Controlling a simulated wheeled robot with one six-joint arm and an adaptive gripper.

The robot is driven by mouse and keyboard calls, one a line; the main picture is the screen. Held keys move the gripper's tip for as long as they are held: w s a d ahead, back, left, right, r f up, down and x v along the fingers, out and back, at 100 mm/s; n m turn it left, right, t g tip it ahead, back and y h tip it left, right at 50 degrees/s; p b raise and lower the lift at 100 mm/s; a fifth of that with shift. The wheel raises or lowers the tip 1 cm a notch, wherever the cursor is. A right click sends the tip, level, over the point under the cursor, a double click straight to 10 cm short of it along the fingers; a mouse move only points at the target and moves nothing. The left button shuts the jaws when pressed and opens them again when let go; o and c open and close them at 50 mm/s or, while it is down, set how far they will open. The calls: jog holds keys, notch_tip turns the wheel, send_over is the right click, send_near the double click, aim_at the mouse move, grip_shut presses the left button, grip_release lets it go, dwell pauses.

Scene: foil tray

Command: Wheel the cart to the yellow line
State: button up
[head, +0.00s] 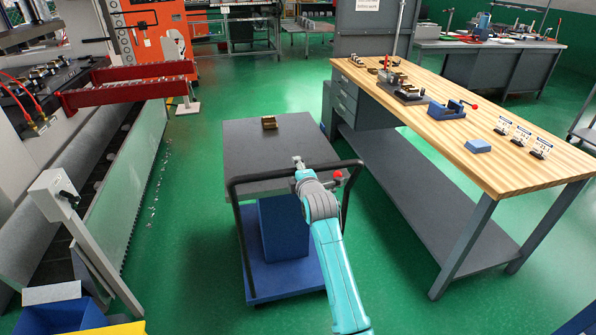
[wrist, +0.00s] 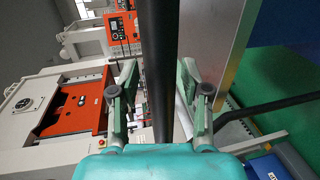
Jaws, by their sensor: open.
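The cart has a dark grey top (head: 300,137), a blue lower deck (head: 285,280) and a black push handle (head: 238,183) on its near side. My gripper (head: 299,163) is at the handle's top bar. In the wrist view, the black handle bar (wrist: 158,45) runs between the two spread fingers of my gripper (wrist: 159,92). The fingers are open, with gaps on both sides of the bar. No other yellow line is visible on the floor.
A small brass-coloured part (head: 269,122) lies on the cart top, and a blue box (head: 283,228) sits on the lower deck. A wooden workbench (head: 450,135) stands close on the right. A machine with a grey panel (head: 125,185) flanks the left. Green floor (head: 195,215) is clear between.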

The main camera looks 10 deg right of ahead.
jog(key=shift+s, duration=0.15)
jog(key=s+r, duration=0.2)
jog(key=s, duration=0.9)
jog(key=shift+s, duration=0.25)
jog(key=shift+r, duration=0.1)
jog(key=s+f+m, duration=0.4)
jog(key=s+f, duration=0.5)
jog(key=s, duration=0.5)
jog(key=s+f+m, duration=0.4)
jog(key=s+f, duration=0.6)
jog(key=s, duration=0.4)
jog(key=s+r+m, duration=0.2)
jog(key=s+m, duration=0.1)
jog(key=s, duration=0.7)
jog(key=s+r+m, duration=0.3)
jog(key=s, duration=0.7)
jog(key=s+r+m+g, duration=0.1)
jog(key=s+m, duration=0.3)
jog(key=s, duration=0.7)
jog(key=shift+d+r, duration=0.2)
jog(key=shift+r, duration=0.5)
